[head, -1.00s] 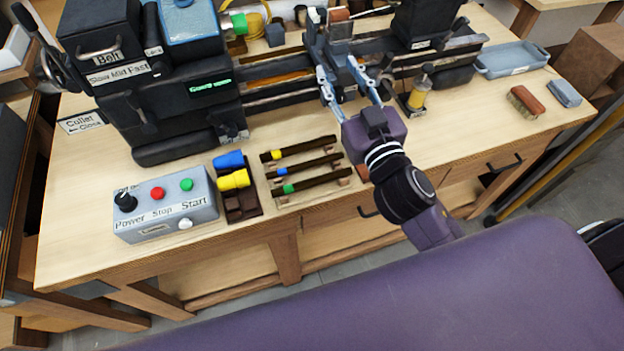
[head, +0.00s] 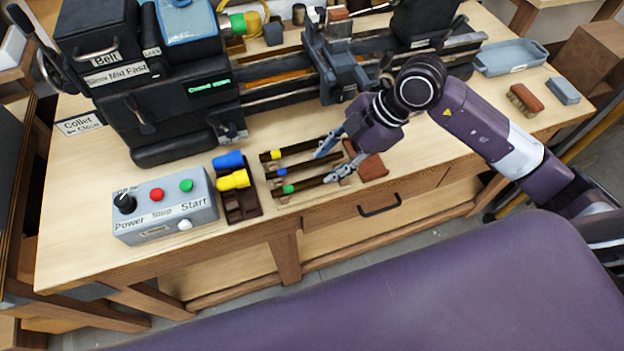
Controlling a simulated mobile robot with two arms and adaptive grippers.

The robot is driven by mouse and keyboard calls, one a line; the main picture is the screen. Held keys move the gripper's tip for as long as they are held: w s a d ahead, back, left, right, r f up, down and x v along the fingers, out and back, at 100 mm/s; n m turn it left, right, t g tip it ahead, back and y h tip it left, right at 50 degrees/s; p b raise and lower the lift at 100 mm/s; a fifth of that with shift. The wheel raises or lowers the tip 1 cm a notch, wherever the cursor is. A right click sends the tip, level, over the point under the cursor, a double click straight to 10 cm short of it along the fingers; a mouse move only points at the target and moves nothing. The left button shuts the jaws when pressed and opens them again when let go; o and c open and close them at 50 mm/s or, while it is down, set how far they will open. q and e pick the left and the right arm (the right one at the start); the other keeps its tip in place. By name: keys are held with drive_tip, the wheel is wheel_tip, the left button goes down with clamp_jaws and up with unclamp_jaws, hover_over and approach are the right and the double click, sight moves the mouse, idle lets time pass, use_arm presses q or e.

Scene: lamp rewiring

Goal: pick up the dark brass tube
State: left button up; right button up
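Three dark brown tubes lie side by side on a small wooden rack in front of the lathe. The back tube (head: 297,149) has a yellow band, the middle tube (head: 305,166) a blue band, and the front tube (head: 304,185) a green band. I cannot tell by colour which is the dark brass one. My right gripper (head: 333,160) is open at the right ends of the tubes. Its two fingers are spread to either side of the middle tube's right end. I cannot tell whether they touch anything. My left gripper is out of view.
A lathe (head: 290,75) spans the back of the bench. A grey control box (head: 167,208) and a dark holder (head: 240,205) with blue and yellow pieces stand left of the rack. A brush (head: 526,98) lies at the right.

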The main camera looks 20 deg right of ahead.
sight(314, 180)
drive_tip(key=shift+m+h, duration=0.3)
drive_tip(key=shift+h, duration=0.1)
drive_tip(key=p+x, duration=0.3)
drive_tip(key=x, duration=0.3)
drive_tip(key=shift+f, duration=0.35)
drive_tip(key=shift+w+a+f, duration=0.1)
drive_tip(key=shift+f, duration=0.4)
clamp_jaws()
